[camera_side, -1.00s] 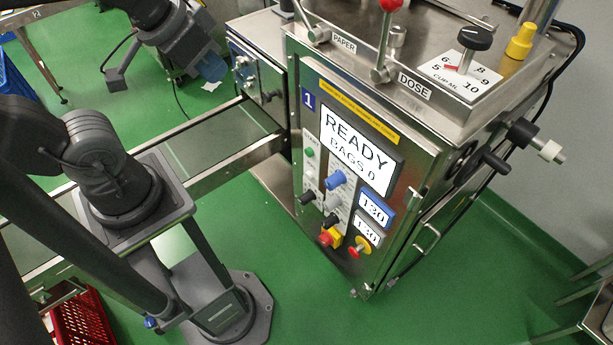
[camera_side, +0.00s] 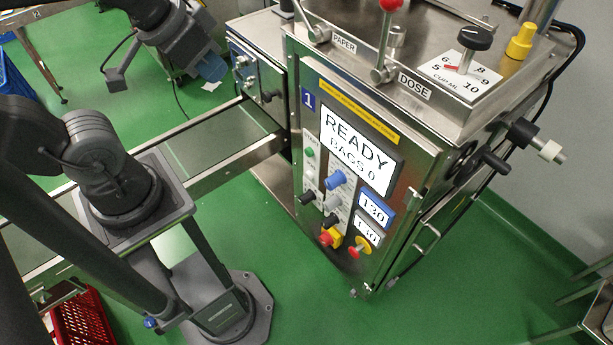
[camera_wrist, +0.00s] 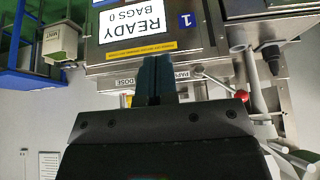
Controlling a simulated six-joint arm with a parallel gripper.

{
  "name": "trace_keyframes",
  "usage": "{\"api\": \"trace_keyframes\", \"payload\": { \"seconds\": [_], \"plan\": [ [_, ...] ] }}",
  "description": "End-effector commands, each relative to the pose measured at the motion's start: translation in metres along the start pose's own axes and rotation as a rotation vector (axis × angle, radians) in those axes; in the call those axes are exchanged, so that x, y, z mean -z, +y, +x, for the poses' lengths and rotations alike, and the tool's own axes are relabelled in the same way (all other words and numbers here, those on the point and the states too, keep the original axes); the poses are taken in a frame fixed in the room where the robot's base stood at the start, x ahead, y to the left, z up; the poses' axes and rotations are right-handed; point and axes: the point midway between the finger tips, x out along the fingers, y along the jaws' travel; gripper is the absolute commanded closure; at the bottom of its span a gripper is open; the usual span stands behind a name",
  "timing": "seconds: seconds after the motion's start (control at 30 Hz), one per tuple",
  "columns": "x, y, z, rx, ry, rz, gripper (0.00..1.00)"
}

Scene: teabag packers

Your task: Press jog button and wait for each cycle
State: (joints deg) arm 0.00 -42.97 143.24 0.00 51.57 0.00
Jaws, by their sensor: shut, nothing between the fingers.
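The packing machine (camera_side: 440,150) stands right of centre in the side view. Its screen (camera_side: 355,150) reads READY, BAGS 0. The small labels are unreadable, so I cannot tell which is jog. My gripper (camera_side: 212,68) is shut and empty, at the upper left of the machine, apart from the panel. In the wrist view its blue fingertips (camera_wrist: 155,68) are together, in front of the upside-down screen (camera_wrist: 135,22).
A conveyor (camera_side: 225,145) runs into the machine's left side. A red-knobbed lever (camera_side: 388,30), a dial (camera_side: 474,40) and a yellow knob (camera_side: 520,42) stand on top. Handles (camera_side: 535,140) stick out at the right. A red crate (camera_side: 82,318) is at the lower left.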

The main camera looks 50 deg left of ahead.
Motion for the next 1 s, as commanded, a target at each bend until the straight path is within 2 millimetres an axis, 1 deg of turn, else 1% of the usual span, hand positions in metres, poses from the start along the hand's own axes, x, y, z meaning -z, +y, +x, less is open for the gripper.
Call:
{"api": "trace_keyframes", "payload": {
  "seconds": [0.17, 0.27, 0.37, 0.5, 0.67, 0.7, 0.77, 0.9, 1.0],
  "plan": [
    [0.004, -0.003, 0.004, 0.01, 0.0, 0.003, 1.0],
    [0.015, -0.009, 0.015, 0.032, 0.003, 0.012, 1.0],
    [0.031, -0.019, 0.034, 0.065, 0.006, 0.03, 1.0],
    [0.055, -0.037, 0.068, 0.114, 0.018, 0.073, 1.0],
    [0.076, -0.057, 0.11, 0.152, 0.031, 0.131, 1.0],
    [0.08, -0.062, 0.122, 0.159, 0.033, 0.146, 1.0],
    [0.085, -0.07, 0.139, 0.167, 0.038, 0.17, 1.0],
    [0.092, -0.086, 0.181, 0.174, 0.047, 0.227, 1.0],
    [0.092, -0.096, 0.211, 0.169, 0.055, 0.268, 1.0]
  ]
}}
